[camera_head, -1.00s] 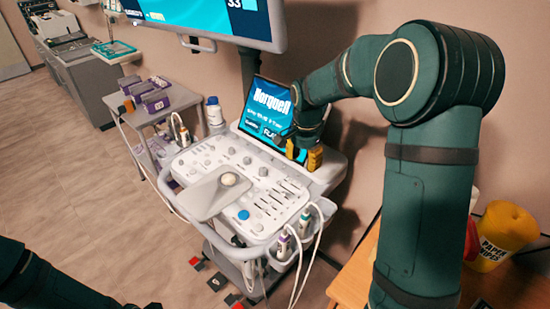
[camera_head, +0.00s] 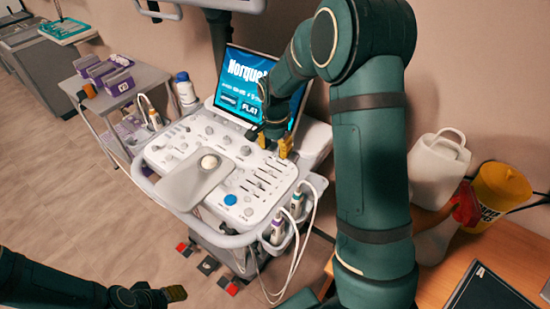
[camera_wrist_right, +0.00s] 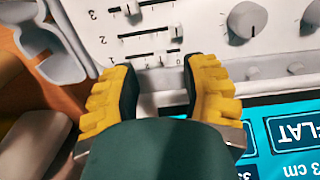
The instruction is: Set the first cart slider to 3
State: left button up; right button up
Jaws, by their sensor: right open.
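The white cart console (camera_head: 148,163) stands mid-view with a bank of sliders (camera_head: 262,183) on its right part. In the right wrist view, horizontal slider tracks (camera_wrist_right: 150,32) are labelled 1, 2 and 3, with 1 nearest my fingers. The row 1 slider (camera_wrist_right: 163,60) lies just beyond and between the fingertips. My right gripper (camera_head: 274,144) is over the panel's upper right edge, below the screen. Its yellow fingers, also in the wrist view (camera_wrist_right: 159,75), are apart with nothing between them. Contact with the panel is unclear. My left gripper (camera_head: 160,297) is low at left, away from the cart.
A lit screen (camera_head: 243,72) stands behind the panel, close to my right gripper. Probes (camera_head: 279,225) and cables hang at the console's front right. A wooden table (camera_head: 432,270) with a white jug (camera_head: 437,165) and yellow tub (camera_head: 499,187) is at right.

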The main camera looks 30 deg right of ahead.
aim_at(275, 157)
jog(key=shift+f+b, duration=0.3)
jog(key=shift+f, duration=1.55)
jog(key=shift+c, duration=0.3)
